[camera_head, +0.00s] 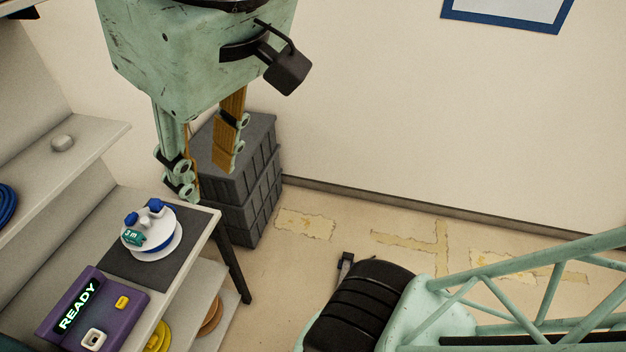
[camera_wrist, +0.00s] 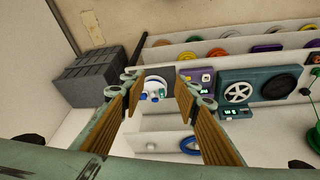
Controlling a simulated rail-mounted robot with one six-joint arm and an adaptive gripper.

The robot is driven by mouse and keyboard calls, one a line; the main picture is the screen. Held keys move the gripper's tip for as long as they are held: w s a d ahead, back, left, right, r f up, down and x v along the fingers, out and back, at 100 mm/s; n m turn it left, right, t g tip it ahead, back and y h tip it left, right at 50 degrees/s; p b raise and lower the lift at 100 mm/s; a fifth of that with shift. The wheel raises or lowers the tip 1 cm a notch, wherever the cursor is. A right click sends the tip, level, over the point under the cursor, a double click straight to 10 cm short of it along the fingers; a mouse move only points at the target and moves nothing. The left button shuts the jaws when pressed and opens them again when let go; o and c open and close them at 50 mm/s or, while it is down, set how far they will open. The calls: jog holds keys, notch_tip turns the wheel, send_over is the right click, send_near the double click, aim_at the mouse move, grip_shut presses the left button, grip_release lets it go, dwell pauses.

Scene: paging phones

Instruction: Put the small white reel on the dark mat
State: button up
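The small white reel (camera_head: 152,242), with a blue band, blue knobs and a green "3 m" tag, sits flat on the dark mat (camera_head: 118,263) on the shelf top. My gripper (camera_head: 208,174) is open and empty, above and to the right of the reel in the head view. In the wrist view the reel (camera_wrist: 153,84) shows between the two spread fingers of my gripper (camera_wrist: 162,92), apart from both. Part of the mat is hidden under the reel.
A purple box (camera_head: 92,310) with a lit "READY" display stands beside the mat. Dark stacked crates (camera_head: 245,185) stand on the floor behind the shelf end. A pale shelf (camera_head: 70,150) juts out at upper left. Coloured reels lie on lower shelves.

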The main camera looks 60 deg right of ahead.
jog(key=shift+s+f, duration=0.7)
jog(key=shift+s, duration=0.35)
notch_tip(320, 180, down, 9)
jog(key=b, duration=0.8)
jog(key=shift+r+b, duration=0.15)
jog(key=shift+b, duration=0.25)
dwell(0.3)
